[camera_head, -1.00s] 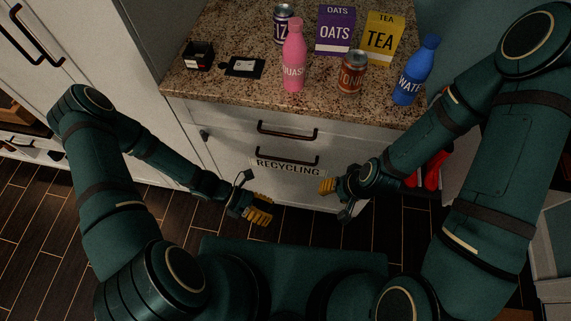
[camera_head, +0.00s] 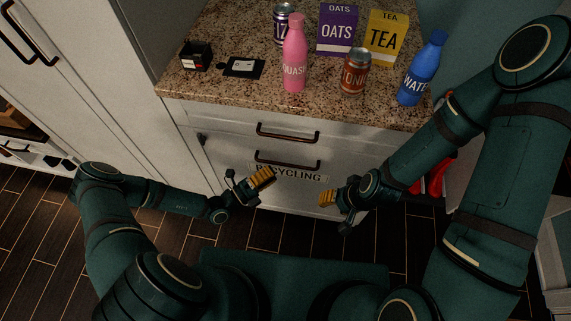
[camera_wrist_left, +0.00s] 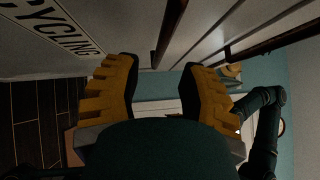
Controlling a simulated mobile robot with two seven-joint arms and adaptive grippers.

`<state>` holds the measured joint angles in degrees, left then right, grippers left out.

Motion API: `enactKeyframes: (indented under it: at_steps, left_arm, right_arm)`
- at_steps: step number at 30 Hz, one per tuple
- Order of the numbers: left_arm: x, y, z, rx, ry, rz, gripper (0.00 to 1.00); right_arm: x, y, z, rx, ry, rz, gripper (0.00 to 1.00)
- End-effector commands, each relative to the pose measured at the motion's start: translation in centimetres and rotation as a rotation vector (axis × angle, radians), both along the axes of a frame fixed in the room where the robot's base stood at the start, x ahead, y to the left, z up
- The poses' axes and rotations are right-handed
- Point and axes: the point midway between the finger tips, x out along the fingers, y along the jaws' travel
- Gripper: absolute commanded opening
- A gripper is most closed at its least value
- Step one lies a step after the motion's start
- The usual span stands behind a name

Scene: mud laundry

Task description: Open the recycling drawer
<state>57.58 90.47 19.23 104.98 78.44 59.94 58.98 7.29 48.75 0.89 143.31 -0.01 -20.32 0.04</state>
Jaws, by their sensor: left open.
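The recycling drawer (camera_head: 240,160) is the lower white front below the counter, with a "RECYCLING" label and a dark bar handle (camera_head: 287,161). It looks shut. My left gripper (camera_head: 268,176) is in front of the label, just below the handle's left part, and partly hides the label. In the left wrist view my left gripper (camera_wrist_left: 160,75) is open and empty, with the handle (camera_wrist_left: 168,32) ahead of the gap between its yellow fingers. The label (camera_wrist_left: 55,25) shows at upper left there. My right gripper (camera_head: 327,198) is lower right of the label; its jaw opening is unclear.
A second handle (camera_head: 287,132) is on the upper drawer. The granite counter (camera_head: 215,95) above holds bottles, cans, an oats box (camera_head: 337,30) and a tea box (camera_head: 384,38). A tall white cabinet (camera_head: 90,80) stands left. Dark floor (camera_head: 150,235) is open at lower left.

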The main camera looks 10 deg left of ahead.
Motion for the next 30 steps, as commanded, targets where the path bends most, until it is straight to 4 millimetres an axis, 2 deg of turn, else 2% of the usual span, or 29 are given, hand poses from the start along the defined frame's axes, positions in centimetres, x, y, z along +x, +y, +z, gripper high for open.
enactKeyframes:
  at_steps: [3,9,23,24,27,30]
  left_arm:
    - [1.4,-1.8,0.3,-0.002,-0.001,-0.002,0.41]
    - [3.2,-3.8,0.6,0.0,-0.001,-0.003,0.41]
    - [3.9,-4.6,0.8,0.002,0.0,-0.002,0.41]
    - [3.9,-4.6,0.8,0.002,0.0,-0.002,0.33]
    - [3.9,-4.6,0.8,0.002,0.0,-0.002,0.0]
    - [3.8,-4.6,0.8,0.002,0.0,-0.002,0.0]
  right_arm:
    - [0.1,0.0,-0.3,0.0,-0.001,0.0,0.47]
    - [0.1,0.0,-0.5,0.0,-0.003,-0.001,0.47]
    - [0.1,0.0,-0.6,0.0,-0.003,-0.001,0.47]
    - [0.1,0.0,-0.6,0.0,-0.003,-0.001,0.47]
    - [0.1,0.0,-0.6,0.0,-0.003,-0.001,0.47]
    - [0.1,0.0,-0.6,0.0,-0.003,-0.001,0.47]
